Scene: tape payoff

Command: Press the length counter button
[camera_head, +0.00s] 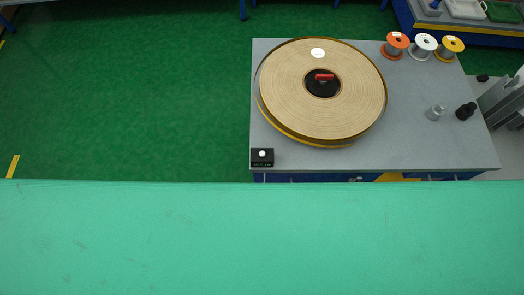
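The length counter (262,158) is a small black box at the front left corner of the grey table. A round white button (262,153) sits on its top, and a small dark display strip shows on its front edge. The display is too small to read. Neither of my grippers shows in the head view, so nothing is seen touching the button.
A large tape reel (290,95) with a red-handled black hub (323,82) lies on the grey table (420,155) behind the counter. Several coloured spools (396,45) stand at the back right. A bare green surface (260,240) fills the foreground.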

